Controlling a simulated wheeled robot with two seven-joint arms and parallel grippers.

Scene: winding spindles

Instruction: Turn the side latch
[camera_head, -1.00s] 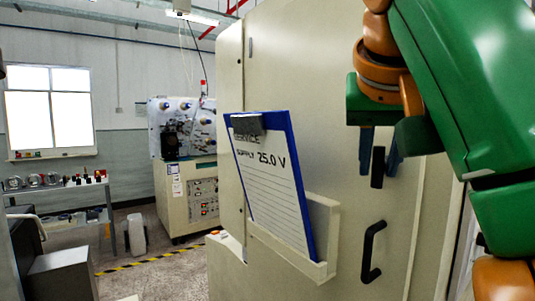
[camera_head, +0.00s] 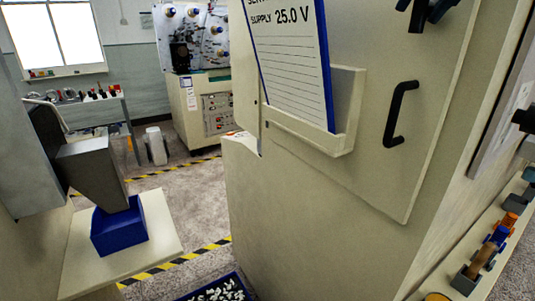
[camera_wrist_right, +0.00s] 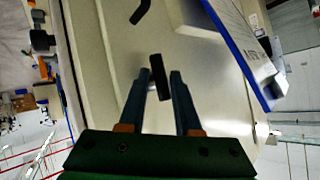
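The side latch, a short black bar (camera_wrist_right: 158,77), is on the cream cabinet door (camera_wrist_right: 205,75). In the right wrist view it lies between the tips of my right gripper's two blue-grey fingers (camera_wrist_right: 160,76). The fingers stand apart, one on each side of the bar, and I see no clear contact. In the head view, only the fingertips of my right gripper (camera_head: 422,8) show at the top edge, by the dark latch, and the rest is cut off. My left gripper is not in view.
A black pull handle (camera_head: 400,113) is below the latch on the same door. A holder (camera_head: 345,112) with a blue-edged service clipboard (camera_head: 290,60) projects from the door to the left. A ledge with spools (camera_head: 480,262) runs at the right. A blue bin (camera_head: 118,228) sits lower left.

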